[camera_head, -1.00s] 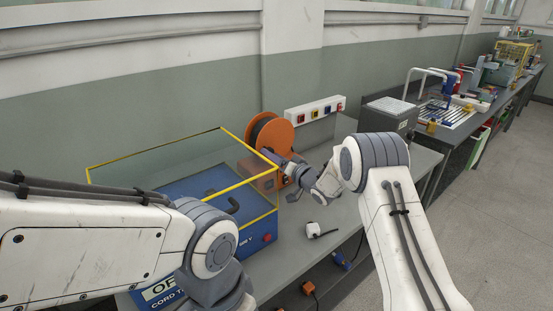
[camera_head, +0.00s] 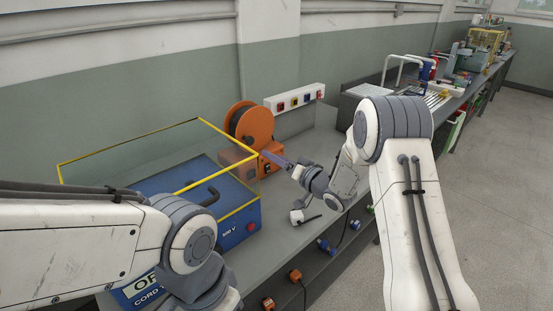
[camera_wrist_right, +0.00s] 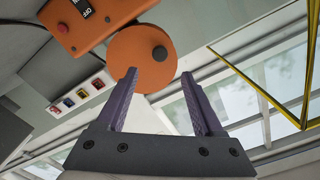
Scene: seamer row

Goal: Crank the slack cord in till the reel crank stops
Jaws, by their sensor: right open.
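The orange cord reel (camera_head: 250,122) stands on an orange base box (camera_head: 240,163) on the bench, with dark cord wound inside its drum. In the right wrist view an orange disc (camera_wrist_right: 128,57) carries a dark round knob (camera_wrist_right: 160,53), which looks like the crank handle. My right gripper (camera_head: 268,157) is just right of the reel base in the head view. In the right wrist view its two purple-grey fingers (camera_wrist_right: 160,74) stand apart, with nothing between them. The knob shows beyond the gap between the tips; I see no contact. My left arm shows, but its fingers are out of frame.
A clear guard with a yellow frame (camera_head: 228,140) covers a blue machine (camera_head: 185,183) left of the reel. A socket strip (camera_head: 294,97) is on the wall behind. A white plug (camera_head: 297,216) lies near the bench front. Several coloured plugs hang below the edge.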

